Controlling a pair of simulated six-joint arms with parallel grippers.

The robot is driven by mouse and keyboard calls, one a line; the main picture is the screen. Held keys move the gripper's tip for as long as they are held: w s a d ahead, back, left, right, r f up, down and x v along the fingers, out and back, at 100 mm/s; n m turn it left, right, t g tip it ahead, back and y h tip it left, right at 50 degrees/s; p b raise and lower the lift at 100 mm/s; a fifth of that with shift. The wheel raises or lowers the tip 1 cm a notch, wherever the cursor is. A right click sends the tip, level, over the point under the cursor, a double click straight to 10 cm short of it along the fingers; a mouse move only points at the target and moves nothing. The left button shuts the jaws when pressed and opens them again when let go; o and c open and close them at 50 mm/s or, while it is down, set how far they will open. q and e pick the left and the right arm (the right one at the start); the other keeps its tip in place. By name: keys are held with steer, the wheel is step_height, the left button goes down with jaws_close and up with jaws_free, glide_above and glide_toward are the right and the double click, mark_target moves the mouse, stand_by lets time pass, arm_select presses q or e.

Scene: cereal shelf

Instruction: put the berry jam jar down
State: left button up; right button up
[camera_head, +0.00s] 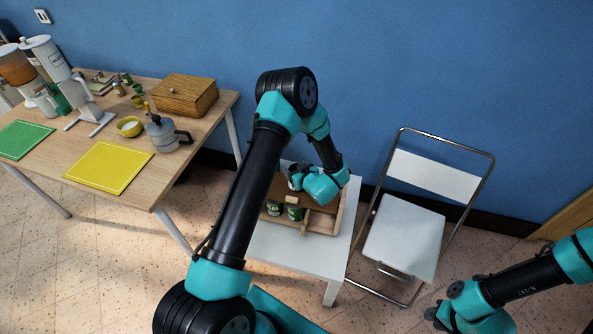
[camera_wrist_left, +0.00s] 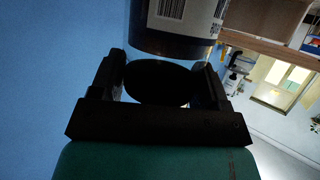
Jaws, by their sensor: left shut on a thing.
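My left gripper (camera_head: 299,178) is above the small wooden crate (camera_head: 337,214) on the white side table. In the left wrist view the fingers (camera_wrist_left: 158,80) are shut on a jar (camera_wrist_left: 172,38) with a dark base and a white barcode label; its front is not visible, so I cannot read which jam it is. In the head view the jar is mostly hidden by the gripper and wrist. My right gripper (camera_head: 438,318) is at the lower right, away from the tables; its finger opening is not clear.
Two green jars (camera_head: 294,212) stand in the crate on the white side table (camera_head: 285,256). A white folding chair (camera_head: 405,240) stands to its right. The wooden table (camera_head: 190,170) at left holds a moka pot (camera_head: 162,134), a yellow mat (camera_head: 108,168) and a wooden box (camera_head: 185,95).

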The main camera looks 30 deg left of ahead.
arm_select(q)
steer(key=shift+f, duration=0.15)
steer(key=o, duration=1.5)
steer(key=shift+s+d+r, duration=0.1)
steer(key=shift+d+r, duration=0.05)
steer(key=shift+r, duration=0.1)
steer(key=v, duration=1.1)
steer(key=shift+s+d, duration=0.15)
steer(key=shift+d, duration=0.15)
